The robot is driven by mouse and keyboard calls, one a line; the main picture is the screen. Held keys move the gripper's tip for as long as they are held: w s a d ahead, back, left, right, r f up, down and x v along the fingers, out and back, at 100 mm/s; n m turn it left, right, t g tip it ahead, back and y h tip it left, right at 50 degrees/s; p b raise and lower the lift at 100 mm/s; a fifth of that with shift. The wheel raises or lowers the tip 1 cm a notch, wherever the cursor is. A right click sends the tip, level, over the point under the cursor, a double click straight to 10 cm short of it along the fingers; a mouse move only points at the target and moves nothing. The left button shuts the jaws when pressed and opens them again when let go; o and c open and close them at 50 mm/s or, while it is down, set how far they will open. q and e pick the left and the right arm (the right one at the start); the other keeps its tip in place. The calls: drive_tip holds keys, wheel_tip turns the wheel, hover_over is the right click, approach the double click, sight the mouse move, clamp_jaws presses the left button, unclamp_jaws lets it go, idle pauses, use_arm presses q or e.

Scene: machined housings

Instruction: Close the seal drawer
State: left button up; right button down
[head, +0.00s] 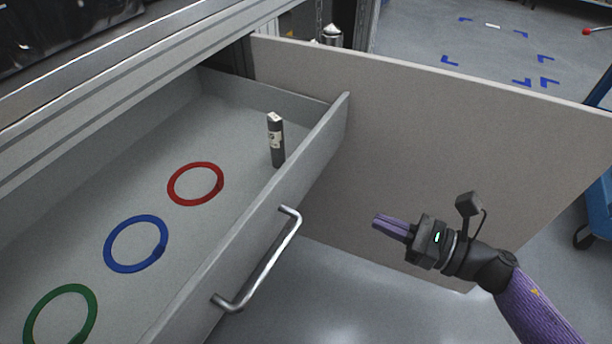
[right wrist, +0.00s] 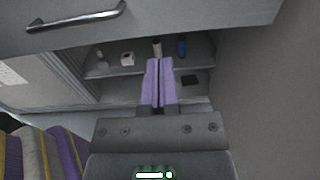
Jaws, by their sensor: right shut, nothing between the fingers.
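The seal drawer (head: 330,126) is pulled well out at the left of the head view. Its bar handle (head: 262,262) is on the front panel; it also shows in the right wrist view (right wrist: 76,18). Inside lie a green ring (head: 60,318), a blue ring (head: 136,244) and a red ring (head: 195,184). A dark marker-like object with a pale label (head: 276,140) stands near the drawer's front corner. My right gripper (head: 377,221) is shut and empty, right of the handle and apart from it. My left gripper is not in view.
A grey door panel (head: 450,130) stands open to the right of the drawer, behind my right gripper. In the right wrist view, shelves below the drawer hold a white item (right wrist: 127,59) and a blue item (right wrist: 181,47). Floor is clear beneath the handle.

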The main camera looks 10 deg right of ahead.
approach(298, 187)
drive_tip(key=b+x, duration=0.1)
drive_tip(key=x, duration=0.5)
drive_tip(key=shift+w+a, duration=0.1)
drive_tip(key=shift+a, duration=0.15)
drive_tip(key=shift+w+a, duration=0.3)
drive_tip(key=shift+a, duration=0.1)
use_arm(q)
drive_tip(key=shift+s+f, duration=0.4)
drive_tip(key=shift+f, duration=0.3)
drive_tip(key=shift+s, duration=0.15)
